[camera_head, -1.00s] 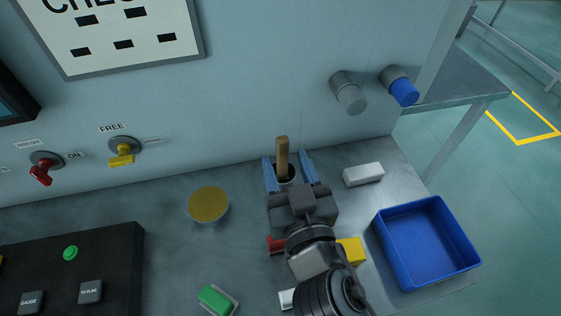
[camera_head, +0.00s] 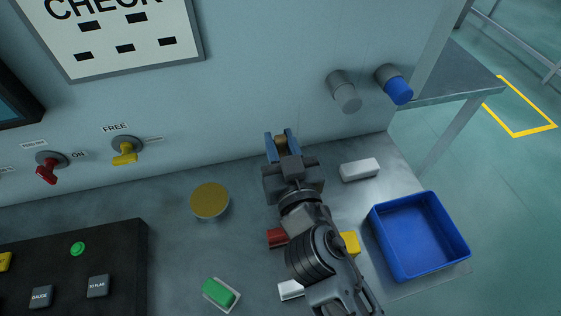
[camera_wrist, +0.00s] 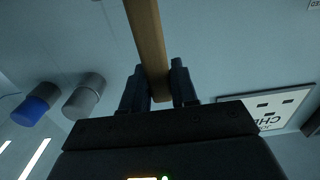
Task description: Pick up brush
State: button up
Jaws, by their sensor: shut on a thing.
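The brush shows only as its tan wooden handle. In the wrist view the handle (camera_wrist: 147,40) runs from the top edge down between the two dark fingers. In the head view only the end of the handle (camera_head: 280,141) shows, between the blue fingertips. My gripper (camera_head: 281,137) is shut on the handle, close to the panel wall; it also shows in the wrist view (camera_wrist: 160,88). The brush's lower part and the round holder are hidden behind my gripper and arm.
A gold-topped round can (camera_head: 209,201) stands left of my arm. A white block (camera_head: 360,170) and a blue bin (camera_head: 420,238) are at right. Red (camera_head: 277,238) and yellow (camera_head: 350,243) blocks sit beside my arm. Grey (camera_head: 344,92) and blue (camera_head: 395,85) knobs project from the wall.

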grip_shut()
jog(key=shift+r, duration=0.15)
